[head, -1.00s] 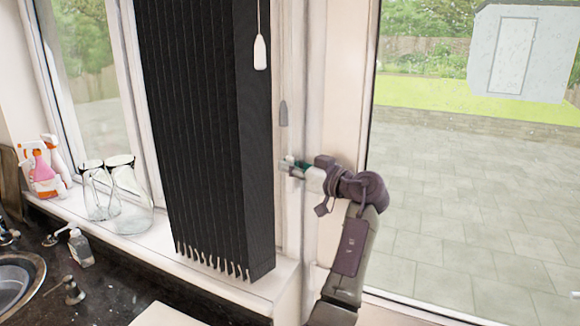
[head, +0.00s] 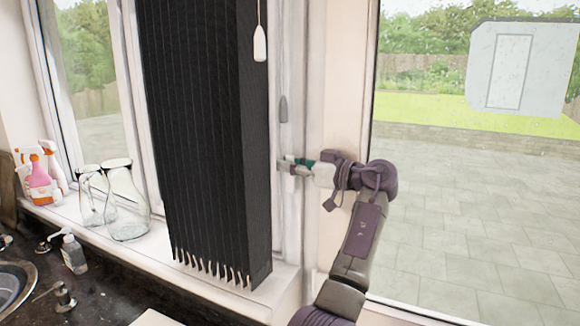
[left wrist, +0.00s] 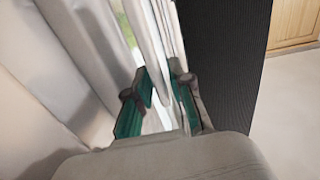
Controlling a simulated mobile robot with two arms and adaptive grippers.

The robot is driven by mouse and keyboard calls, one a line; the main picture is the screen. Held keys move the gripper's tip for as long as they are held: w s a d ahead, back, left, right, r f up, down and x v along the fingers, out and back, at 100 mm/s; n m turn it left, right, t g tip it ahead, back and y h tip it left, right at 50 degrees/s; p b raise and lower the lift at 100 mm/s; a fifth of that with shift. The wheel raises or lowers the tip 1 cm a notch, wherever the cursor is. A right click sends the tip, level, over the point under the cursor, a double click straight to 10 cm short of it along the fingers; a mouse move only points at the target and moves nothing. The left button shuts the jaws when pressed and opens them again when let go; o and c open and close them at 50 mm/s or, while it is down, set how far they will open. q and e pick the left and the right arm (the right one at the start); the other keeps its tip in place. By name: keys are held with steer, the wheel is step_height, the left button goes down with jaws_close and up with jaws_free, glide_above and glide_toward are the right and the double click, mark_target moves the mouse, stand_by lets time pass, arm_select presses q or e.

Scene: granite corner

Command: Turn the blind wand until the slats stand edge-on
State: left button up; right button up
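The dark blind slats (head: 200,130) hang upright in a tight stack in front of the window; they also show in the left wrist view (left wrist: 222,50). A white pull (head: 260,44) hangs on a thin cord at the stack's upper right. A grey tapered piece (head: 283,108) hangs beside the stack's right edge; I cannot tell which is the wand. My left gripper (head: 281,165) is below the grey piece, by the window frame. In the left wrist view its teal-padded fingers (left wrist: 162,80) are apart. A pale strip shows between them; I cannot tell whether they touch it. My right gripper is not in view.
Glass jugs (head: 127,205) and spray bottles (head: 40,182) stand on the white sill, left of the blind. A soap bottle (head: 74,253) stands near the sink (head: 14,285). A large glass pane (head: 470,200) lies right of my arm.

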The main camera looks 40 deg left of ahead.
arm_select(q)
steer(key=v, duration=1.2)
